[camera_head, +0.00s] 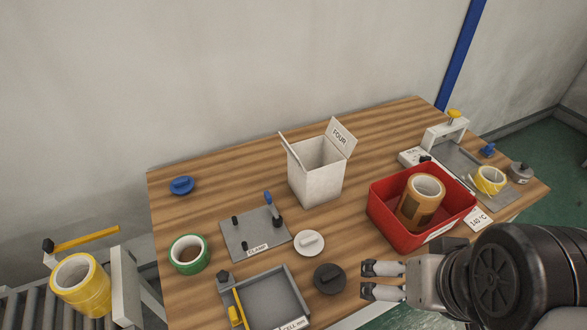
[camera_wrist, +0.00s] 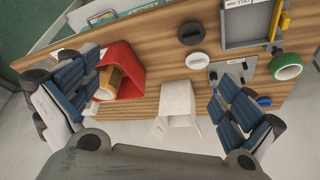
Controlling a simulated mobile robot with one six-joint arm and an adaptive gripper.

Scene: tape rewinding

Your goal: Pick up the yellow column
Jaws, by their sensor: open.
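Several yellow things could be the yellow column, and I cannot tell which it is. A tall yellow roll (camera_head: 80,287) stands at the far left on a slatted rack, with a yellow bar (camera_head: 87,238) behind it. A small yellow upright piece (camera_head: 236,312) is at the left side of the grey tray (camera_head: 281,272); it also shows in the wrist view (camera_wrist: 284,20). A yellow-and-white roll (camera_head: 490,180) is at the right. My gripper (camera_head: 370,280) is open and empty at the table's front, right of the grey tray. Its fingers (camera_wrist: 155,78) are wide apart in the wrist view.
A red bin (camera_head: 379,207) holding a brown roll (camera_head: 420,202) is behind my gripper. A white open box (camera_head: 316,178), a clamp plate (camera_head: 245,246), a green roll (camera_head: 189,254), a white lid (camera_head: 309,244) and a black lid (camera_head: 329,279) stand on the wooden table.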

